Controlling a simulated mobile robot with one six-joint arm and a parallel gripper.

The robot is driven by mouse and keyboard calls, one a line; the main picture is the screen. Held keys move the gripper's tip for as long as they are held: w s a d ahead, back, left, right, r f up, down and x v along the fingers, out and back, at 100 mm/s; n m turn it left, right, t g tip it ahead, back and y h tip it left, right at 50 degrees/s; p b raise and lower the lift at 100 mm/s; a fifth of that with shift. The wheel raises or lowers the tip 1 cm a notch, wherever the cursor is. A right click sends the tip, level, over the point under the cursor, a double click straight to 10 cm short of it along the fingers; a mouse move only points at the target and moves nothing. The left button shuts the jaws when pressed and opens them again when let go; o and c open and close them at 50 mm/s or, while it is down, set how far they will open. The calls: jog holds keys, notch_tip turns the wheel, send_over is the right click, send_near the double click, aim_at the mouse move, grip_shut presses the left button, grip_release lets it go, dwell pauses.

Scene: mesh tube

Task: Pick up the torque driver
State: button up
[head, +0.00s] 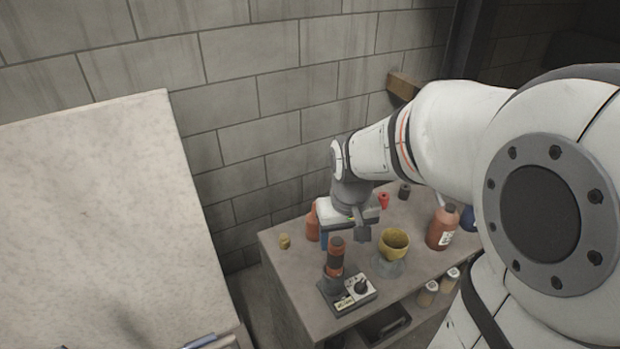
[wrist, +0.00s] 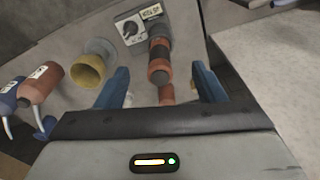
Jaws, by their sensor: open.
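The torque driver (head: 336,258), orange with dark bands, stands upright in a dark holder beside a small grey box with a dial (head: 358,287). The driver also shows in the wrist view (wrist: 159,62), ahead of the jaws and roughly centred between them. My gripper (head: 343,238) is above the bench, just behind the driver in the head view. In the wrist view its two blue fingers (wrist: 160,82) are spread apart with nothing held. The driver's lower end is hidden in the holder.
On the bench (head: 290,265) a yellow cup (head: 394,243) on a grey stand is right of the driver. Red-brown (head: 441,228) and blue bottles (head: 467,219) stand farther right. An orange bottle (head: 312,224) is close left of my gripper. A block wall (head: 250,140) rises behind.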

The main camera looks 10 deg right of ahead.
aim_at(336, 251)
jog(key=shift+g, duration=0.5)
jog(key=w+f, duration=0.1)
jog(key=w, duration=0.1)
jog(key=w+f+p, duration=0.1)
jog(key=w+f, duration=0.1)
jog(key=shift+w+f, duration=0.1)
jog(key=shift+w, duration=0.2)
jog(key=shift+w+d+f+p, duration=0.1)
jog(key=shift+f+p, duration=0.35)
jog(key=shift+f, duration=3.55)
jog(key=shift+c, duration=0.4)
jog(key=c, duration=1.1)
